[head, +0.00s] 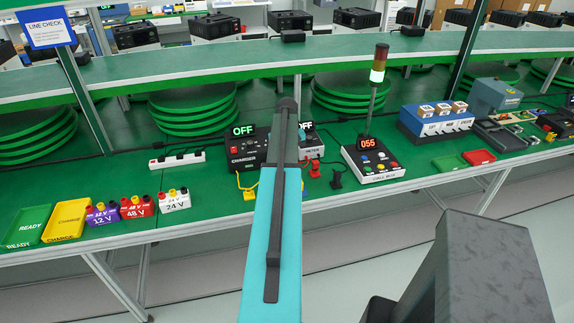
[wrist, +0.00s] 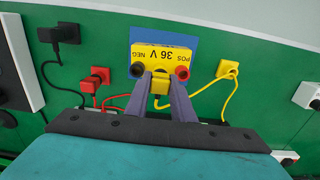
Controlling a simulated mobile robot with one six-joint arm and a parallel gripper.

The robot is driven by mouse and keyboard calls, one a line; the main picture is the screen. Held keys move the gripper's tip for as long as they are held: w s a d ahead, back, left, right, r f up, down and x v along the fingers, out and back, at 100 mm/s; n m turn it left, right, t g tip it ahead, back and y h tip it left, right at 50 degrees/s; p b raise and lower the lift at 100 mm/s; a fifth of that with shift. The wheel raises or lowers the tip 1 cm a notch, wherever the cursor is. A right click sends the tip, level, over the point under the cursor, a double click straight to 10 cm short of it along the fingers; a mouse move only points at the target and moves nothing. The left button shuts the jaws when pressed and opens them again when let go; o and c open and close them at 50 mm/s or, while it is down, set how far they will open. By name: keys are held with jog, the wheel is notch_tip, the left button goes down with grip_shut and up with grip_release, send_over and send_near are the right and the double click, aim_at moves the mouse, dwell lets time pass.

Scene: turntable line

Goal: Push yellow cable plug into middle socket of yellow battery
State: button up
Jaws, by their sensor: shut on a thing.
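In the wrist view the yellow battery (wrist: 164,53), marked 36 V with POS and NEG, lies on a blue patch on the green bench. A black socket (wrist: 136,71) is at its left end and a red socket (wrist: 182,73) at its right end. My gripper (wrist: 160,92) is shut on the yellow cable plug (wrist: 160,86), right at the battery's middle. The fingers hide the middle socket, and I cannot tell how deep the plug sits. In the head view my arm covers the battery and the gripper.
Another yellow plug (wrist: 228,69) lies beside the battery on its cable. A red plug (wrist: 98,76) and a black plug (wrist: 67,33) lie on the other side. The charger (head: 248,147) and call box (head: 373,160) stand nearby. Several small batteries (head: 139,207) stand at left.

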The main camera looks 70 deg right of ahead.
jog(key=shift+f, duration=0.9)
dwell(2.0)
jog(key=o, duration=1)
jog(key=shift+r, duration=0.15)
jog(key=shift+r+p, duration=1.9)
jog(key=shift+r, duration=1.7)
